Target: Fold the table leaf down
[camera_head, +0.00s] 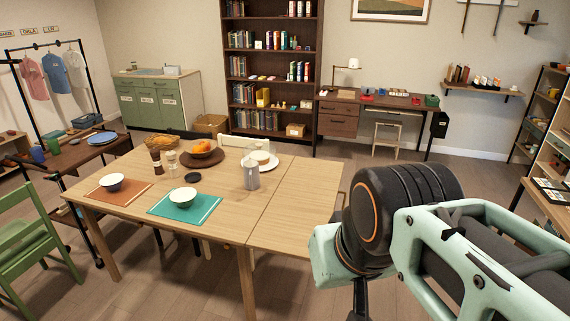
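The wooden table (224,218) stands in the middle of the room. Its leaf (300,205) is the right-hand section, set off by a seam, and it lies level with the rest of the top. The leaf's surface is bare. My arm reaches in from the right and covers the area by the leaf's near right corner. A dark part below my arm's pale green link, at the bottom edge, may belong to my gripper (360,298). Its fingertips cannot be made out, and I see no contact with the leaf.
A white bowl (182,196) sits on a teal mat (160,207). A green chair (30,235) is at the left. The floor right of the leaf looks clear, partly hidden by my arm.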

